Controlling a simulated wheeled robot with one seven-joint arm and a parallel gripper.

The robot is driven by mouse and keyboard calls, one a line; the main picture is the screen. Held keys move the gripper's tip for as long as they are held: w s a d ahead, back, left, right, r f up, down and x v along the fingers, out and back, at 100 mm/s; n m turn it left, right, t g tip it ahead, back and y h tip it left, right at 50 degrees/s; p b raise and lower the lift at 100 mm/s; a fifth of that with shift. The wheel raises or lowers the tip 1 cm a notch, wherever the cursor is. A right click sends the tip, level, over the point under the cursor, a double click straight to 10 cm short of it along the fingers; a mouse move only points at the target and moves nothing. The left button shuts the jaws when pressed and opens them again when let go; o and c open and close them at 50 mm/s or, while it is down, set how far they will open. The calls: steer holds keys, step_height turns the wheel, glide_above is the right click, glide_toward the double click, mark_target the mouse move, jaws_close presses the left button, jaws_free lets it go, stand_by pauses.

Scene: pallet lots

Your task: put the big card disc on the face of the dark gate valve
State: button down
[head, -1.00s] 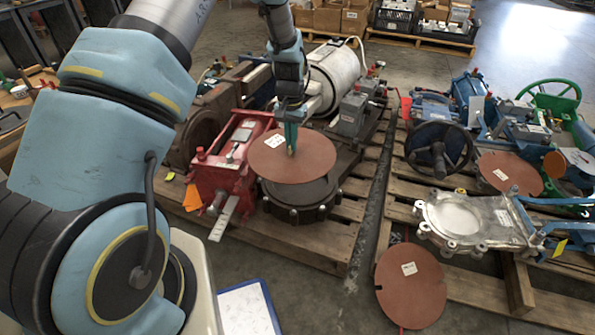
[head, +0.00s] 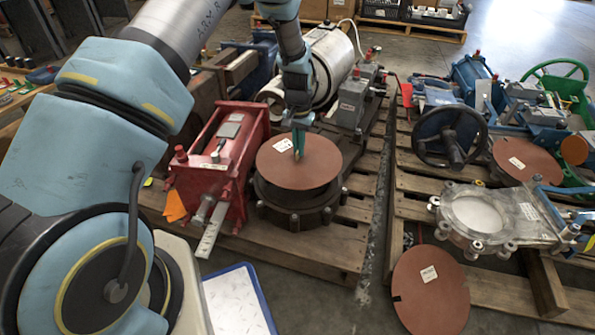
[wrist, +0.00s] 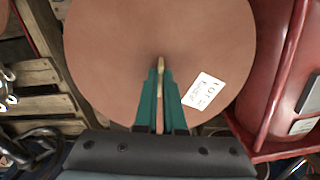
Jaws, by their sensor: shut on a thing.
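The big card disc (head: 285,173) is reddish brown with a white label. It lies roughly level over the round face of the dark gate valve (head: 298,215), covering most of it. I cannot tell whether disc and face touch. My gripper (head: 298,150) points down at the disc's middle, its teal fingers shut on a small light-coloured piece there. In the wrist view, my gripper (wrist: 160,85) reaches the middle of the disc (wrist: 110,60), with the label to its right. The disc hides the valve face below.
A red valve (head: 215,155) stands close left of the dark valve. A white cylinder (head: 335,55) and grey machine parts are behind. Other brown discs lie on the floor (head: 430,290) and on the right pallet (head: 525,165). A clear floor strip separates the pallets.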

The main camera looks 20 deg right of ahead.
mark_target(298, 159)
step_height(298, 159, down, 8)
steer(key=shift+r+b, duration=0.25)
steer(key=shift+b, duration=0.8)
steer(key=c, duration=1)
jaws_free()
steer(key=shift+f, duration=0.1)
